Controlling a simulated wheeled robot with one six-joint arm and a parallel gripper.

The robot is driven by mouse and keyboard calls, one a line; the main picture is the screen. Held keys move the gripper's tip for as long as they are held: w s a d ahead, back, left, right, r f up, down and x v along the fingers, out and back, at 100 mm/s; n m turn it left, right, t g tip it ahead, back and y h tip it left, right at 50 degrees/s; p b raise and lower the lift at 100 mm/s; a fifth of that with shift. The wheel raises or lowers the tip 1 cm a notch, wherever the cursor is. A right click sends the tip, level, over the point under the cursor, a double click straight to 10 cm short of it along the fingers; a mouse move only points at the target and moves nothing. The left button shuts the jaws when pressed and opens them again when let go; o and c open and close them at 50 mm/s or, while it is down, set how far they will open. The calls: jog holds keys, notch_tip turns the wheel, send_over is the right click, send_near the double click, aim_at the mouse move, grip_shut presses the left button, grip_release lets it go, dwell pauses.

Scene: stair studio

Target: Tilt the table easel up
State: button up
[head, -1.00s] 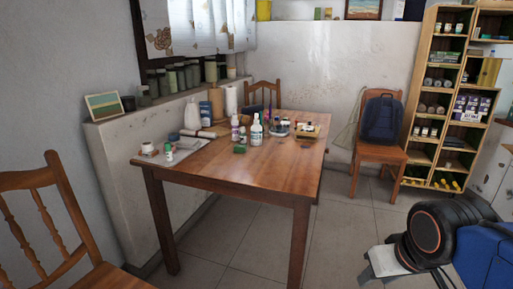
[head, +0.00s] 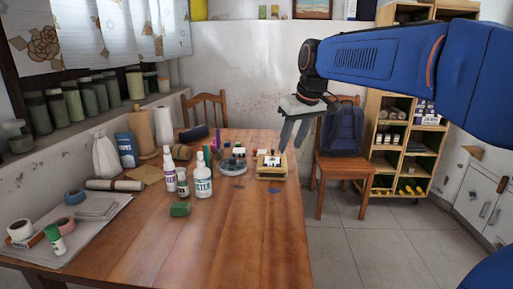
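A low wooden piece that looks like the table easel (head: 271,172) lies folded flat near the far right edge of the brown table (head: 240,235). A small white and dark item (head: 270,160) shows on top of it; I cannot tell what it is. My gripper (head: 291,149) hangs fingers down, above and slightly right of the easel in the picture, apart from it. Its two grey fingers look spread, with nothing between them.
A chair with a blue backpack (head: 342,133) stands behind. The table's front right is clear.

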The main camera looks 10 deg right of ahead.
jog(key=w+a+r+n, duration=0.1)
jog(key=w+r, duration=0.1)
jog(key=w, duration=0.8)
jog(key=w+r+n, duration=0.1)
jog(key=w+r, duration=0.1)
jog(key=w, duration=0.9)
jog(key=shift+y, duration=0.4)
jog(key=x, duration=1.7)
jog(key=shift+s+a+f, duration=0.2)
jog(key=shift+a+f, duration=0.05)
jog(key=shift+c, duration=0.3)
grip_shut()
